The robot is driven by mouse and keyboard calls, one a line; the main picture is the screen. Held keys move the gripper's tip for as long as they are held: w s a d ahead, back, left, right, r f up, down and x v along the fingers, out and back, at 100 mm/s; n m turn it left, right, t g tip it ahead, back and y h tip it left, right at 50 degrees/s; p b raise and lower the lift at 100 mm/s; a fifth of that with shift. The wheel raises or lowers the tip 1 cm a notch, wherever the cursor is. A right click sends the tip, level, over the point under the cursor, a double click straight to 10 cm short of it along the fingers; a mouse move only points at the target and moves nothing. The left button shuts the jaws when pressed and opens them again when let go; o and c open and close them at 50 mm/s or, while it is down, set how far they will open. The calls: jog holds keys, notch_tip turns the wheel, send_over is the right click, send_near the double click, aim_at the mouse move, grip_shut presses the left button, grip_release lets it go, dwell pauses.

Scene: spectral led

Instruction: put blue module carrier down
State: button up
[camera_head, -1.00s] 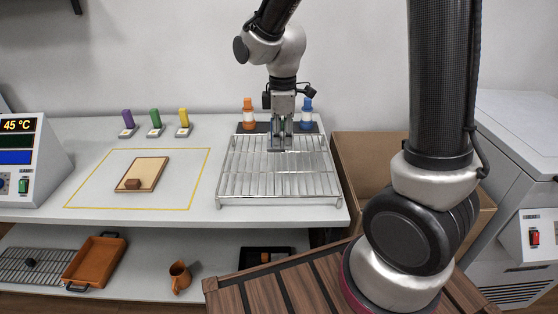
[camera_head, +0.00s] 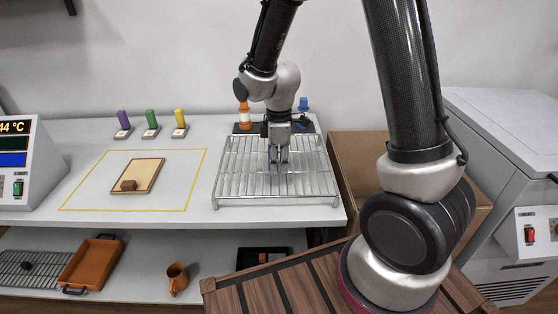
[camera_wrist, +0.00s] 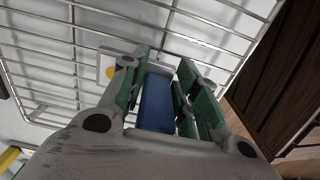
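The blue module carrier (camera_wrist: 157,102) is between my gripper's green-padded fingers in the wrist view. The pads lie close along both its sides and appear shut on it. A pale base part with a yellow dot (camera_wrist: 110,70) shows past the left finger. In the head view my gripper (camera_head: 278,166) points down over the middle of the wire rack (camera_head: 240,187), with a bit of blue at its fingers. The rack's bars also show beneath the carrier in the wrist view (camera_wrist: 215,45). I cannot tell whether the carrier touches the rack.
Purple (camera_head: 123,121), green (camera_head: 151,121) and yellow (camera_head: 179,121) carriers stand at the back left. Orange (camera_head: 244,115) and blue-topped (camera_head: 303,104) bottles stand behind the rack. An open cardboard box (camera_head: 365,150) is right of it.

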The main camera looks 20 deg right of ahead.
jog(key=shift+o, duration=0.6)
notch_tip(320, 180, up, 11)
jog(key=s+d+r+m+t, duration=0.2)
jog(key=s+d+r+m, duration=0.4)
jog(key=s, duration=0.3)
jog(key=s+d+r+m+t, duration=0.2)
jog(key=s+d+r+m, duration=0.4)
jog(key=s+d+m, duration=0.2)
jog(key=shift+s+d, duration=0.15)
jog(key=shift+s, duration=0.7)
